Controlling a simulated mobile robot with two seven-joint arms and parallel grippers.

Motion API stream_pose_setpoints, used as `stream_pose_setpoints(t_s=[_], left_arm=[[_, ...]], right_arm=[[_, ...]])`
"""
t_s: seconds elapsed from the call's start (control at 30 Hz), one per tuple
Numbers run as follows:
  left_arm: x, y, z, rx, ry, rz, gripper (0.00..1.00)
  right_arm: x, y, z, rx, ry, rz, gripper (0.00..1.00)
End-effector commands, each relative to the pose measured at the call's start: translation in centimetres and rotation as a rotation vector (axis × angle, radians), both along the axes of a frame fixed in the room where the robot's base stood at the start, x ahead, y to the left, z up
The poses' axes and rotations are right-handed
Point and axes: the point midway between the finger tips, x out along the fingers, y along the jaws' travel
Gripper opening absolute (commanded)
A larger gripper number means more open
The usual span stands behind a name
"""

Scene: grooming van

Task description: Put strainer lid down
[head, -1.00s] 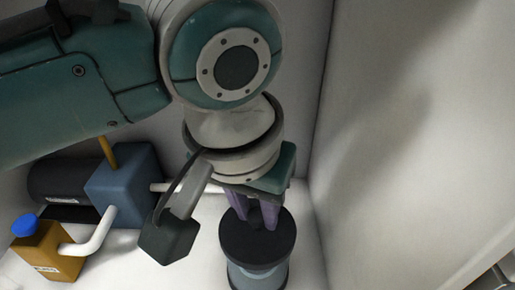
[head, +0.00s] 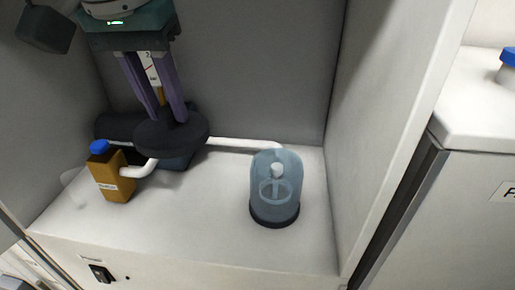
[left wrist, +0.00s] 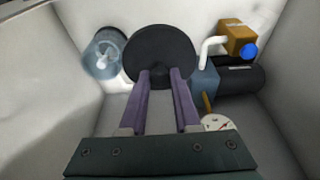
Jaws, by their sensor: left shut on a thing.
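The strainer lid (head: 158,137) is a dark round disc held in the air above the back left of the compartment floor. My left gripper (head: 170,116) is shut on it from above, with its purple fingers pointing down. In the left wrist view the lid (left wrist: 160,50) lies at the tips of the gripper (left wrist: 164,82). The strainer (head: 287,205), a clear bluish cylinder with a dark base, stands uncovered on the floor to the right. A white knob shows inside it. It also shows in the left wrist view (left wrist: 101,70). My right gripper is in no view.
A brown bottle (head: 112,182) with a blue cap stands at the left. A blue pump block (head: 178,162) and dark motor lie behind the lid, with white pipes (head: 235,143) running right. The front middle floor (head: 195,225) is clear. Walls close both sides.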

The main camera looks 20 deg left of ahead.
Motion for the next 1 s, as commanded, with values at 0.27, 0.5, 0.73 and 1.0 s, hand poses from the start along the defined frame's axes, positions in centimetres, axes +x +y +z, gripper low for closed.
stream_pose_setpoints(t_s=[0.27,0.5,0.73,1.0], left_arm=[[-0.3,1.3,-5.7,0.005,0.000,0.030,0.00],[-0.3,1.2,-12.6,0.005,-0.001,0.029,0.00],[-0.2,1.2,-15.5,0.005,-0.005,0.029,0.00],[-0.2,1.1,-18.8,0.006,-0.004,0.028,0.00]], right_arm=[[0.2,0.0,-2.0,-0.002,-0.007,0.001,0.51],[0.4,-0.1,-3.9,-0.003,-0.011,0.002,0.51],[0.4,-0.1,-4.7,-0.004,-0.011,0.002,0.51],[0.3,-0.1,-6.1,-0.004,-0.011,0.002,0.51]])
